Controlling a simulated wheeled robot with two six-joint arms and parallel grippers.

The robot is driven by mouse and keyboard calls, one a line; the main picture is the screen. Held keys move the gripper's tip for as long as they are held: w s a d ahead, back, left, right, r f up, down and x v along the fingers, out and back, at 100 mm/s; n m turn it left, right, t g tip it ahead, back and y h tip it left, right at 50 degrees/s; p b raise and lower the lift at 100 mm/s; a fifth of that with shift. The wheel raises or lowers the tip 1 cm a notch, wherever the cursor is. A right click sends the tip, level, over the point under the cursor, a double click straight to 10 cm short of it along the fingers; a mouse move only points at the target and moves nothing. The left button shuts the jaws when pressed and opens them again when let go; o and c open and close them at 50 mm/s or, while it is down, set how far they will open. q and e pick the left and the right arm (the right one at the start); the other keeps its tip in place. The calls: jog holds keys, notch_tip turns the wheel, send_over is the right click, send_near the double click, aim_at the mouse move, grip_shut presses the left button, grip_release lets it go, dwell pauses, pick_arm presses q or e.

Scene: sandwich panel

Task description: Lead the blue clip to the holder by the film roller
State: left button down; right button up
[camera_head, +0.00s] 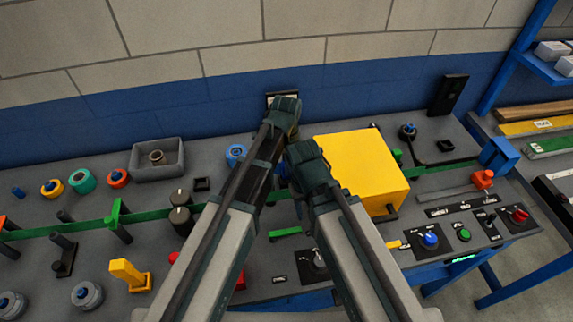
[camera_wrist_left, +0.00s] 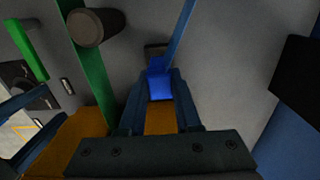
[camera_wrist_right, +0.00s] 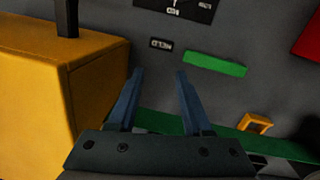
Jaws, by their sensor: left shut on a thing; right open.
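The blue clip (camera_wrist_left: 158,82) is between the fingers of my left gripper (camera_wrist_left: 157,76) in the left wrist view. The gripper is shut on it. The dark holder (camera_wrist_left: 155,48) lies just beyond the clip, beside the film roller (camera_wrist_left: 98,26); I cannot tell whether clip and holder touch. A blue line runs up from near the clip. In the head view the small black holder (camera_head: 202,184) is behind the dark film roller (camera_head: 181,197); my left arm hides the clip. My right gripper (camera_wrist_right: 159,78) is open and empty above the grey bench, beside the yellow box.
The yellow box (camera_head: 360,168) stands right of my grippers. A green strip (camera_head: 150,213) crosses the bench. A green bar (camera_wrist_right: 215,63) lies ahead of my right gripper. A grey tray (camera_head: 157,158) stands at the back left, and a knob panel (camera_head: 465,226) at the right.

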pick_arm(q)
jog(key=shift+f+b, duration=0.55)
jog(key=shift+f, duration=0.15)
pick_arm(e)
jog(key=shift+f, duration=0.7)
pick_arm(q)
jog(key=shift+f, duration=0.15)
pick_arm(e)
jog(key=shift+f, duration=0.15)
pick_arm(q)
jog(key=shift+f+b, duration=0.75)
jog(key=shift+b, duration=0.15)
pick_arm(e)
jog(key=shift+f, duration=0.75)
pick_arm(q)
jog(key=c, duration=0.5)
grip_release()
jog(key=shift+r, duration=0.1)
pick_arm(e)
jog(key=shift+r, duration=0.1)
